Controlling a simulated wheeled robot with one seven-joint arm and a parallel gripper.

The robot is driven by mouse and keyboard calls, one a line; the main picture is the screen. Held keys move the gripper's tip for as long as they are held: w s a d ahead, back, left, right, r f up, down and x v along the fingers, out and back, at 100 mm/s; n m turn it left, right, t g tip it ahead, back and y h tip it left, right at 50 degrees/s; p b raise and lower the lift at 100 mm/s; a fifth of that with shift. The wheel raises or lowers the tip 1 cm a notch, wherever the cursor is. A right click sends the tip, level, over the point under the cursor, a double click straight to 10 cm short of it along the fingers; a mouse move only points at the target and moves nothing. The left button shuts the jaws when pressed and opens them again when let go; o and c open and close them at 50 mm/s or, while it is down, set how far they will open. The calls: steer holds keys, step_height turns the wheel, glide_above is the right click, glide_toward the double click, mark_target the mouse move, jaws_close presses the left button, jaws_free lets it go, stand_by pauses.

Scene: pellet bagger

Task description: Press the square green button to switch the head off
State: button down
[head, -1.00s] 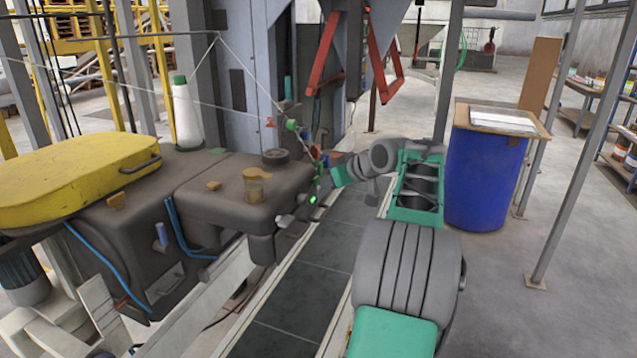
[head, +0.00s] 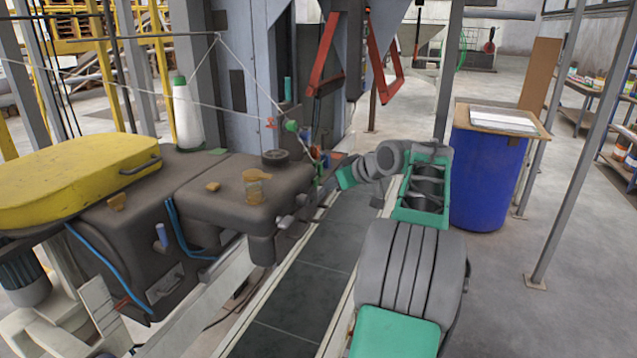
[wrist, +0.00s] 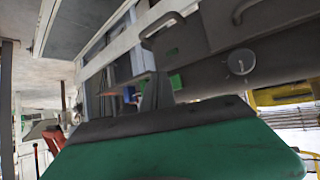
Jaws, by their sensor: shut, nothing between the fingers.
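The grey machine head (head: 235,195) stands at left centre in the head view. My gripper (head: 328,186) is beside its right end; its fingers are small and hard to make out there. In the wrist view my gripper (wrist: 157,82) shows as dark fingers, shut and empty, beyond its green body. The button cannot be made out in the head view, and no green glow shows there.
The dark conveyor belt (head: 315,285) runs below my arm. A white thread cone (head: 187,115) stands behind the head. A blue drum (head: 483,180) stands right of my arm.

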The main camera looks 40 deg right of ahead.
steer(key=shift+s+d+p, duration=0.2)
steer(key=shift+s+d, duration=0.25)
steer(key=shift+s, duration=0.45)
steer(key=shift+s+d+p, duration=0.25)
steer(key=shift+s+d, duration=0.25)
steer(key=shift+s, duration=0.35)
steer(key=shift+s+d+p, duration=0.2)
steer(key=shift+s+d, duration=0.25)
steer(key=shift+s, duration=0.45)
